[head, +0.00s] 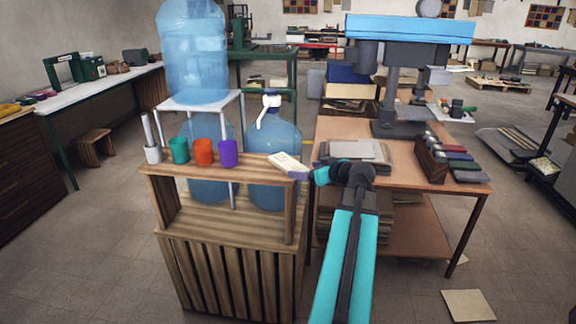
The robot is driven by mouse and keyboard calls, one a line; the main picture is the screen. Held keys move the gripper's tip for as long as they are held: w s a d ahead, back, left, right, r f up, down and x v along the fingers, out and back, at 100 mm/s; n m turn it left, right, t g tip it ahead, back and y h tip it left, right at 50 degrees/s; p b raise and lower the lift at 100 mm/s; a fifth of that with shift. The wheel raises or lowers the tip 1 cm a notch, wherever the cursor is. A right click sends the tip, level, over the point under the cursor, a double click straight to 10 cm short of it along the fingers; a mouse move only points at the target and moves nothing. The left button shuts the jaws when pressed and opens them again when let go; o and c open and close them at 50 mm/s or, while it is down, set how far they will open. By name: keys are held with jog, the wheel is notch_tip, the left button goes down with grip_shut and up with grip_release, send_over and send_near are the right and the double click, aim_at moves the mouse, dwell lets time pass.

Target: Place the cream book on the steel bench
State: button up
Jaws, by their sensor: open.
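The cream book (287,162) is a small pale block at the right end of the wooden stand's top. It sits at a slant, and I cannot tell whether it lies flat on the top or is slightly tilted. My gripper (298,174) is open at the book's near right end, its jaws reaching it from the right. I cannot tell whether they touch it. A long bench with a pale top (98,97) and green legs stands along the left wall; it may be the steel bench, though its material is unclear.
The wooden stand (208,245) also carries several coloured cups (204,152). Large blue water bottles (193,50) stand behind it. A brown table (405,160) with a drill press (400,80) and books stands to the right. Open floor lies at left, with a low wooden stool (96,147).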

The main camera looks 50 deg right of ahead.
aim_at(295, 167)
jog(key=shift+w, duration=0.1)
jog(key=shift+w+d+p, duration=0.15)
jog(key=shift+w+p, duration=0.2)
jog(key=shift+w, duration=0.2)
jog(key=p+x, duration=0.1)
jog(key=x, duration=0.2)
jog(key=shift+r, duration=0.1)
jog(key=shift+w+f, duration=0.3)
jog(key=shift+w, duration=0.15)
jog(key=c, duration=1.4)
jog(key=shift+o, duration=0.2)
jog(key=shift+r, duration=0.2)
